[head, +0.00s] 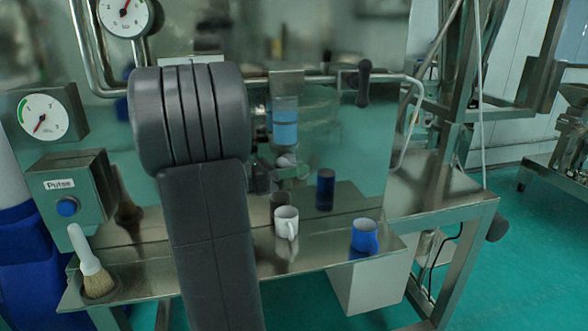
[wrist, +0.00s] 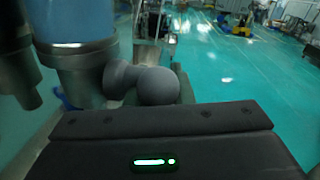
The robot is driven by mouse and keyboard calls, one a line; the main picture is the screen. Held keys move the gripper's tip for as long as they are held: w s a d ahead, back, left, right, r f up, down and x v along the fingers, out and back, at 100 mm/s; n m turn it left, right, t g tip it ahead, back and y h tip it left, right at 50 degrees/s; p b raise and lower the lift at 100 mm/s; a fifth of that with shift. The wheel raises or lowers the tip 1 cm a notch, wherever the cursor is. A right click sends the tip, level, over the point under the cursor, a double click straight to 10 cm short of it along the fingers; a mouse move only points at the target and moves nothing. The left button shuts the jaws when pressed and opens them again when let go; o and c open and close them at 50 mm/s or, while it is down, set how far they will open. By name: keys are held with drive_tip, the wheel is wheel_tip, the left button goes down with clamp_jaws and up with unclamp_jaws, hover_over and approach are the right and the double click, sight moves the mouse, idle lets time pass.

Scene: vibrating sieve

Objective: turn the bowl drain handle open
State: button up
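In the head view a dark grey handle (head: 364,82) hangs down from a metal block on the horizontal pipe; I cannot tell for sure that it is the bowl drain handle. Another dark grey knob (head: 498,228) sticks out at the right end of the steel table. In the wrist view a round grey knob on a short neck (wrist: 157,85) is close beyond my gripper's dark body, beside a metal cylinder with a blue upper part (wrist: 80,65). My gripper (wrist: 160,140) shows there only as a dark block with a green light. Its fingertips are hidden, and contact cannot be seen.
My own arm covers the left middle of the head view. A white mug (head: 287,222), a blue mug (head: 364,236) and a brush (head: 93,270) stand on the steel table (head: 330,248). Gauges and a "Pulse" button box (head: 70,190) are at left. Open green floor lies right.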

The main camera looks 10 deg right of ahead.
clamp_jaws()
drive_tip(key=shift+r+p, duration=0.1)
drive_tip(key=shift+p, duration=0.3)
drive_tip(key=y+p, duration=0.1)
drive_tip(key=p, duration=0.1)
drive_tip(key=shift+r+y+p, duration=0.25)
drive_tip(key=shift+y+p, duration=0.1)
drive_tip(key=shift+y, duration=0.05)
drive_tip(key=y+p, duration=0.2)
drive_tip(key=p, duration=0.1)
drive_tip(key=shift+g+p, duration=0.3)
drive_tip(key=y, duration=0.1)
drive_tip(key=y+p, duration=0.1)
drive_tip(key=shift+f+y, duration=0.3)
drive_tip(key=shift+y, duration=0.1)
drive_tip(key=shift+a+f+m+y+p, duration=0.15)
drive_tip(key=shift+m+y+p, duration=0.15)
drive_tip(key=shift+y, duration=0.8)
